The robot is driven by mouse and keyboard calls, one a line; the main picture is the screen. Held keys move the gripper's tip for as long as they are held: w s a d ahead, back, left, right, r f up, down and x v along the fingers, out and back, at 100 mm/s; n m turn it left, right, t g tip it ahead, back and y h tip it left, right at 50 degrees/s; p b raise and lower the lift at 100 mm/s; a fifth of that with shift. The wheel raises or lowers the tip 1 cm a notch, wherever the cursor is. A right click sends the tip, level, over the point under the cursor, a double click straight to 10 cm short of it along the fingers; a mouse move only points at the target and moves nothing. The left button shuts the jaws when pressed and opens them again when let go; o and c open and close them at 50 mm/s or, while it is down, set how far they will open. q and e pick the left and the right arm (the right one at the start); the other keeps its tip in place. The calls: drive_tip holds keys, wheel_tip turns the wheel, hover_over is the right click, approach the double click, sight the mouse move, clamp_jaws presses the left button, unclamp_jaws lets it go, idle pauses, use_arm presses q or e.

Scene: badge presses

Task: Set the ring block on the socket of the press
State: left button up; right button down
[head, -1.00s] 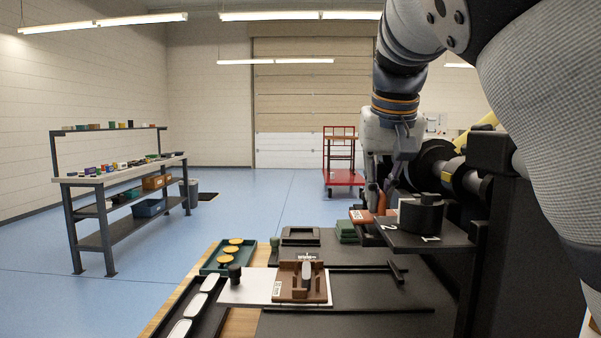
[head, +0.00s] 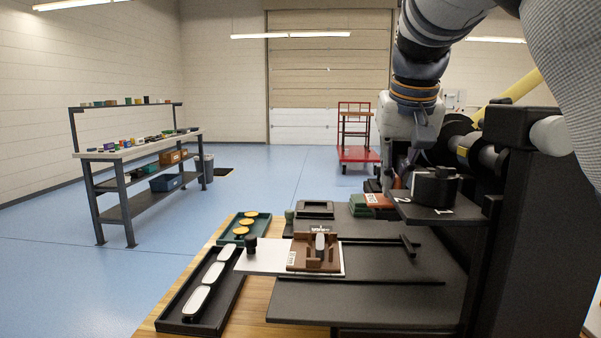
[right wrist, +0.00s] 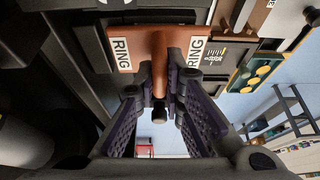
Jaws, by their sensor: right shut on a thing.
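The ring block (head: 379,200) is orange-brown with a white label. In the right wrist view the ring block (right wrist: 153,45) shows two "RING" labels and a stem between the fingers. My right gripper (right wrist: 160,88) is shut on this stem; in the head view the gripper (head: 388,182) is just left of the press shelf. The press (head: 530,220) is the tall black machine at right. Its shelf (head: 410,212) carries marks 2 and 1 and a black round block (head: 433,189). The socket is not clearly visible. My left gripper is not in view.
A brown fixture (head: 299,261) stands on a white plate on the table. A black tray (head: 178,323) with white oval pieces and a green tray (head: 227,240) with yellow discs lie at left. The dark front table surface is clear.

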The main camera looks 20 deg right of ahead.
drive_tip(key=shift+a, duration=0.15)
idle(0.5)
drive_tip(key=c, duration=1.6)
unclamp_jaws()
drive_tip(key=v, duration=1.2)
drive_tip(key=shift+a+f, duration=0.1)
drive_tip(key=shift+f, duration=0.05)
